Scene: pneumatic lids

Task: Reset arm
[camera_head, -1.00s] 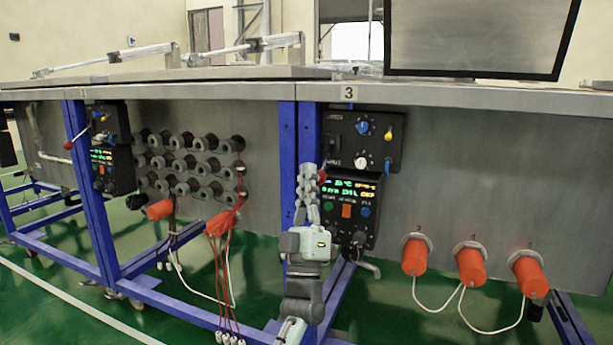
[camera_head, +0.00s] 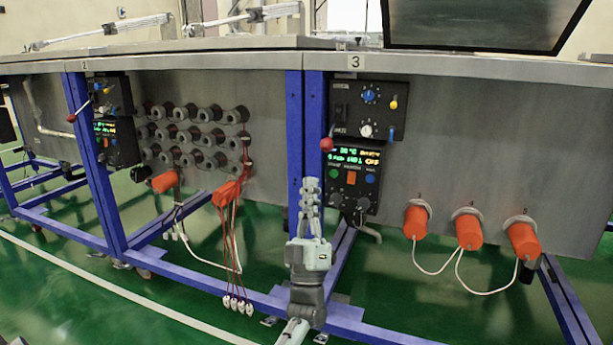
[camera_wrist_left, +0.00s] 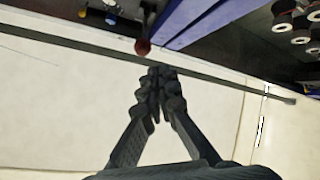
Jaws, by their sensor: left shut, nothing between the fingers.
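My left gripper (camera_head: 310,194) points up in front of the blue post between the second and third bench sections. Its fingers are together and empty, below and left of the red knob (camera_head: 326,144) beside the control panel. In the left wrist view the closed fingertips (camera_wrist_left: 158,80) lie just below the red knob (camera_wrist_left: 142,47) in the picture, with a gap between them. The control panel (camera_head: 356,150) has a lit green and yellow display, knobs and buttons. My right gripper does not show.
Several orange plugs (camera_head: 467,229) joined by white cables hang at the bench front on the right. Blue posts (camera_head: 293,140) and lower rails frame the bench. A dark screen (camera_head: 480,22) stands on top. Red cables (camera_head: 229,250) hang at the left. Green floor lies below.

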